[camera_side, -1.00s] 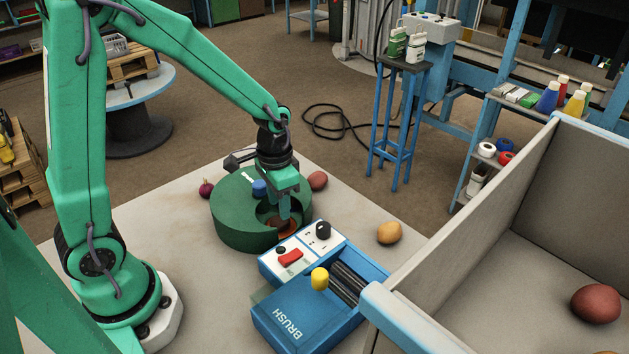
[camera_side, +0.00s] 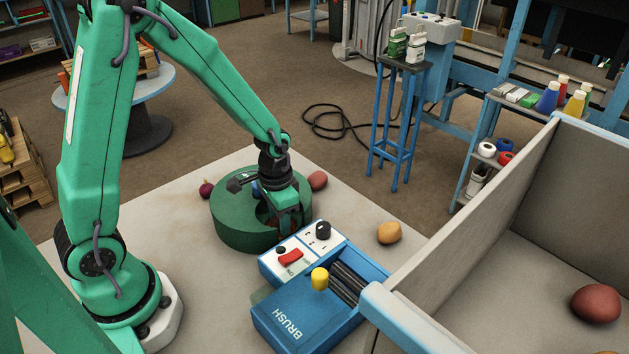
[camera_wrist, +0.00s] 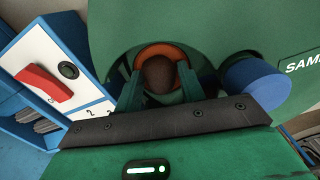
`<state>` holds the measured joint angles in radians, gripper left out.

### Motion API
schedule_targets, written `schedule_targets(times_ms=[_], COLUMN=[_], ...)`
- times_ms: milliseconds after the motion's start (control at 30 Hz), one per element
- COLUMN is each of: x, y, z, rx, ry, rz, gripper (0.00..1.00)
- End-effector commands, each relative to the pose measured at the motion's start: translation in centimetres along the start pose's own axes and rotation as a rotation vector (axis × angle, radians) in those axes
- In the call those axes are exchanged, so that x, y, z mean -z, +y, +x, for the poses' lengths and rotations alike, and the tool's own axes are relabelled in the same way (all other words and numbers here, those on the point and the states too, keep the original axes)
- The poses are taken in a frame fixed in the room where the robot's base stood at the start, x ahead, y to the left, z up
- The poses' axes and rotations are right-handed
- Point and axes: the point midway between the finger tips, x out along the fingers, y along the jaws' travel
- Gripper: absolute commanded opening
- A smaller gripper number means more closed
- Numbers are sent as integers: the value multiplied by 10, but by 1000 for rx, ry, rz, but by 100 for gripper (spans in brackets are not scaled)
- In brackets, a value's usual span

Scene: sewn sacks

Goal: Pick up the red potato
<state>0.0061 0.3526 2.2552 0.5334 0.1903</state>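A dark reddish-brown potato (camera_wrist: 158,75) lies in an orange-rimmed hole (camera_wrist: 160,49) in the green drum (camera_side: 238,233). In the wrist view my gripper (camera_wrist: 159,84) is open, one finger on each side of this potato. Whether the fingers touch it I cannot tell. In the side view my gripper (camera_side: 286,222) reaches down into the drum's front opening, and the potato is hidden there. Another red potato (camera_side: 318,180) lies on the table behind the drum. A larger red potato (camera_side: 597,303) lies in the grey bin at right.
A blue brush box (camera_side: 290,324) with a red switch and yellow knob stands close in front of the drum. A blue knob (camera_wrist: 254,82) sits on the drum top. A yellow potato (camera_side: 389,232) and a red onion (camera_side: 206,190) lie on the table. The bin wall (camera_side: 470,210) rises at right.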

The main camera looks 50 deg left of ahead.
Motion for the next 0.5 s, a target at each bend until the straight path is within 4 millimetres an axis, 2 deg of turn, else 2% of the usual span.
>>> schedule_targets(times_ms=[333, 500], x=[0, 0], y=[0, 0], z=[0, 0], rx=[0, 0], ry=[0, 0], rz=[0, 0], gripper=[39, 12])
